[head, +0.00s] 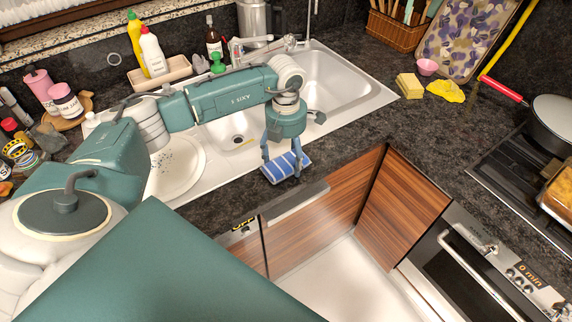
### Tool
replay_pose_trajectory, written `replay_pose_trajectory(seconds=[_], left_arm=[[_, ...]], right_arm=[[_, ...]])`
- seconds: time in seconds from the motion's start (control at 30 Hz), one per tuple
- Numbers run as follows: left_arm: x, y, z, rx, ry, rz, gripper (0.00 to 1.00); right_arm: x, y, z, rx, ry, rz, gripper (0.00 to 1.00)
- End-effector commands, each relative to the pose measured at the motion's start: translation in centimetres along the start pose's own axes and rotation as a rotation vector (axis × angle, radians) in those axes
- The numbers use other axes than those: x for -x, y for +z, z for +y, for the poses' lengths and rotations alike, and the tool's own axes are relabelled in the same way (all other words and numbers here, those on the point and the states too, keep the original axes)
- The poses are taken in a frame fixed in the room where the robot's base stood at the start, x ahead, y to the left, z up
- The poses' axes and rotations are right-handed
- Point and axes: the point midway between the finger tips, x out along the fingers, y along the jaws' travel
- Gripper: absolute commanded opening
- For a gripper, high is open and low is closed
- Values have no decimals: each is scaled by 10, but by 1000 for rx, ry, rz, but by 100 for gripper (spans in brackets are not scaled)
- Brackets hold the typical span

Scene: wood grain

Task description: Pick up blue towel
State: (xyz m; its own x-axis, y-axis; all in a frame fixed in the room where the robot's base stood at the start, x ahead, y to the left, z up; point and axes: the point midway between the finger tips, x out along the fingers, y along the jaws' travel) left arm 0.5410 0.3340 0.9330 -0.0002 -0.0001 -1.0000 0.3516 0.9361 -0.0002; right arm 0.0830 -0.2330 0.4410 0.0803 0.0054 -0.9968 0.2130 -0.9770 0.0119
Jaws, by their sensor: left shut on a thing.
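The blue towel (280,170) is a small folded bundle with white stripes, at the front edge of the sink in the head view. My left gripper (282,172) points down over it and is shut on it, with one finger on each side. Parts of the towel are hidden behind the fingers. I cannot tell whether the towel still touches the counter. My right gripper is not in view.
The sink (335,75) lies behind the gripper, with a faucet (290,42) at its back. A white plate (178,165) sits left of the towel. A yellow sponge (408,86) and yellow cloth (445,91) lie on the dark counter (400,130) at right.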

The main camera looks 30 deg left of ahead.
Motion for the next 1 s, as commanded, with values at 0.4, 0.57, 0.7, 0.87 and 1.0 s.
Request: replay_pose_trajectory(seconds=[0.4, 0.57, 0.7, 0.87, 1.0], left_arm=[[11, 1, 0, 0, 0, -3, 45], [36, 2, 1, 0, 2, -7, 45], [73, 3, 1, 0, 2, -9, 45], [122, 2, 0, -1, 2, -9, 45], [160, 2, 0, 1, 2, -8, 45]], right_arm=[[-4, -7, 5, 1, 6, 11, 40], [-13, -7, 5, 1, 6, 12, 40], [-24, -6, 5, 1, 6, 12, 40], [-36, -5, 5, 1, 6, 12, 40], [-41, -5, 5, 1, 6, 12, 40]])
